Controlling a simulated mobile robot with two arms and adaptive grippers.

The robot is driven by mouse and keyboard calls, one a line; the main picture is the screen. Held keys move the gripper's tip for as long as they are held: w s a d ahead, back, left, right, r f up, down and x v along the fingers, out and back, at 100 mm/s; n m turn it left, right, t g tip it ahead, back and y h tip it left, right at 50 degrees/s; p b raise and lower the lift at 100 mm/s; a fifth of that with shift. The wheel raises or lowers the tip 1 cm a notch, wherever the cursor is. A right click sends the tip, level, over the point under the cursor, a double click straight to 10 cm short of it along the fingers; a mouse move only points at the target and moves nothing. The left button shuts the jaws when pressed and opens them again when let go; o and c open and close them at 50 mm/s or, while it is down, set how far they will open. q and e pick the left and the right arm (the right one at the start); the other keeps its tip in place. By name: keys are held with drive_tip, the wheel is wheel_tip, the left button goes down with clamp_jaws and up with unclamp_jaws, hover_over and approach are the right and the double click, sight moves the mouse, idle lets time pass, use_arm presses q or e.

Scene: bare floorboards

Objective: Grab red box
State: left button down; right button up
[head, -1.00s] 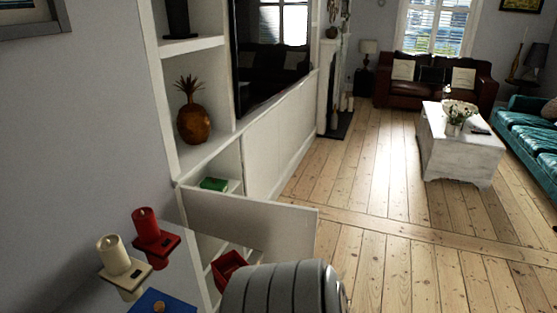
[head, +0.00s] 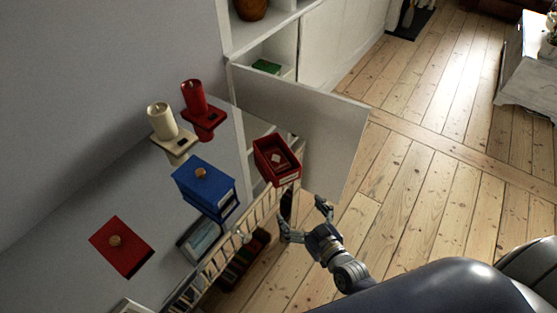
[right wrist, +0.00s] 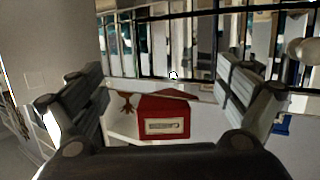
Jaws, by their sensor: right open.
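A red open-topped box (head: 277,165) with a white mark inside stands on the white surface beside the open cabinet door. My right gripper (head: 306,216) is open and empty, below and right of this box in the head view, and apart from it. In the right wrist view a red box (right wrist: 165,117) with a pale label on its front shows between the two spread fingers of the gripper (right wrist: 160,85), ahead of them. A red square piece (head: 121,247) with a round knob lies farther left in the head view. My left gripper is not in view.
A blue box (head: 205,187) with a knob stands left of the red box. The white door (head: 310,130) stands open behind the red box. The floorboards (head: 440,210) at right are bare.

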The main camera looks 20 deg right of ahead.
sight(290, 173)
drive_tip(key=r+t, duration=0.1)
drive_tip(key=r, duration=0.2)
drive_tip(key=w+r, duration=0.1)
drive_tip(key=r, duration=0.2)
drive_tip(key=w+r+t, duration=0.1)
drive_tip(key=r, duration=0.3)
drive_tip(key=shift+a+r+t, duration=0.1)
drive_tip(key=shift+a+t, duration=0.1)
drive_tip(key=shift+t, duration=0.1)
drive_tip(key=w, duration=0.4)
drive_tip(key=shift+w+a+r, duration=0.25)
drive_tip(key=shift+a+r, duration=0.05)
drive_tip(key=shift+a, duration=0.05)
drive_tip(key=shift+w+a+p, duration=0.2)
drive_tip(key=shift+w+p, duration=0.2)
drive_tip(key=shift+w, duration=0.45)
drive_tip(key=w, duration=0.4)
drive_tip(key=shift+w+a+f+p, duration=0.1)
drive_tip(key=shift+w+a+p, duration=0.05)
drive_tip(key=shift+a+p, duration=0.2)
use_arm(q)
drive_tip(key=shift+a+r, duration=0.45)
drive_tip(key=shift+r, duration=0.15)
use_arm(e)
drive_tip(key=c, duration=1.1)
drive_tip(key=shift+c, duration=0.2)
